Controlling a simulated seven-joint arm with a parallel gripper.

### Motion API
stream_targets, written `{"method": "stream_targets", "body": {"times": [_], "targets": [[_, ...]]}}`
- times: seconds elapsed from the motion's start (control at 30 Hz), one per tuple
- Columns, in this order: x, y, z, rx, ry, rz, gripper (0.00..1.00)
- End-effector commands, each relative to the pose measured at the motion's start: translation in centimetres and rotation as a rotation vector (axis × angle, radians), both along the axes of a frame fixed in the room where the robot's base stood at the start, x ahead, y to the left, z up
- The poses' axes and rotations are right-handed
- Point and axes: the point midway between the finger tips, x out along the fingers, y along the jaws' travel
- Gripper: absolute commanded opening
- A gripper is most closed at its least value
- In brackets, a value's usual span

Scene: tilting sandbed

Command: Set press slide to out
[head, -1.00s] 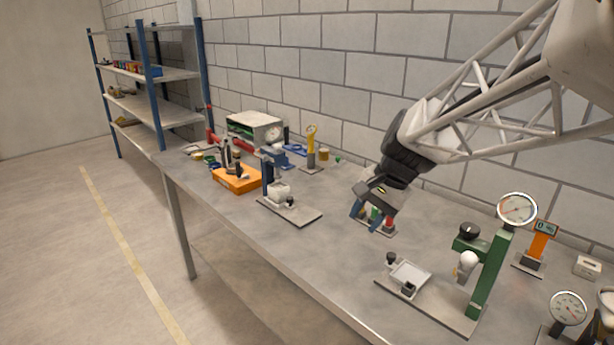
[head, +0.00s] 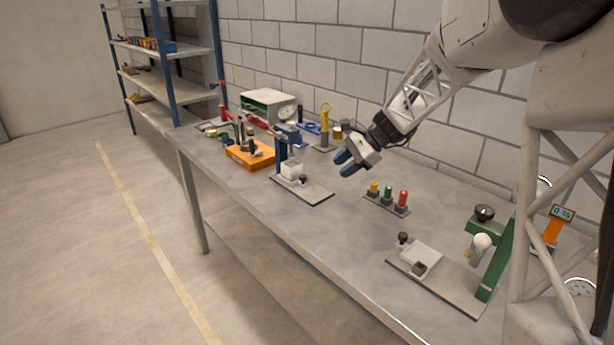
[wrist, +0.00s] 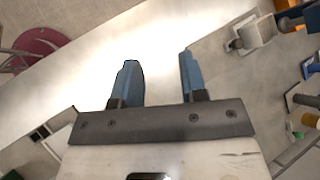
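A green press (head: 496,262) stands at the right of the bench on a grey base plate. A pale square slide tray (head: 421,256) with dark knobs sits low at its left side. My arm partly covers the press. A second stand with a blue post (head: 281,160) carries a white block (head: 292,170) on a grey plate left of centre; I cannot tell which of the two the task means. My gripper (head: 345,162) is open and empty above the bench between them, apart from both. Its two blue fingers (wrist: 157,62) stand apart in the wrist view; the white block shows at upper right (wrist: 256,33).
A block with yellow, green and red lamps (head: 387,202) lies between the two stands. An orange tray (head: 250,155) and a toaster-like grey box (head: 268,104) stand at the far left. An orange meter (head: 556,228) stands at right. The bench front (head: 330,240) is clear.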

Motion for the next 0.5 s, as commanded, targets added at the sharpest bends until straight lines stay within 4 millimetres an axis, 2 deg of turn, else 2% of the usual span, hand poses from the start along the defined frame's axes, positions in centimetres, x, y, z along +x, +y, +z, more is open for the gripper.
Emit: {"method": "stream_targets", "body": {"times": [0.1, 0.5], "targets": [[2.7, 0.6, -1.3, 0.043, 0.046, -0.039, 0.39], [11.0, 2.6, -6.1, 0.189, 0.200, -0.173, 0.39]]}}
